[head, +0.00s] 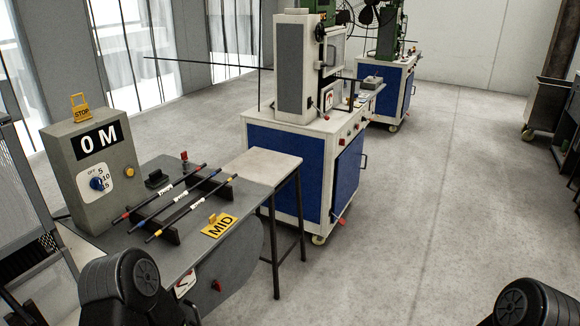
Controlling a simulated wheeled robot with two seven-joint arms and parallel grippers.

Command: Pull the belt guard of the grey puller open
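A white and grey upright machine (294,65) stands on a white-topped blue cabinet (285,165); it looks like the grey puller. On its right side is a pale framed panel (332,50), which may be the belt guard; it is seen at a slant, and I cannot tell whether it is shut. A thin black rod reaches the machine from the left. Only dark rounded parts of my two arms show at the bottom left and bottom right. Neither gripper is in view, and nothing of mine touches the machine.
A grey table (155,232) at the left front holds a grey box (95,158) reading "0 M", several labelled rods and a yellow MID sign (219,226). A small pale-topped table (262,166) adjoins the cabinet. A green machine (388,38) stands behind.

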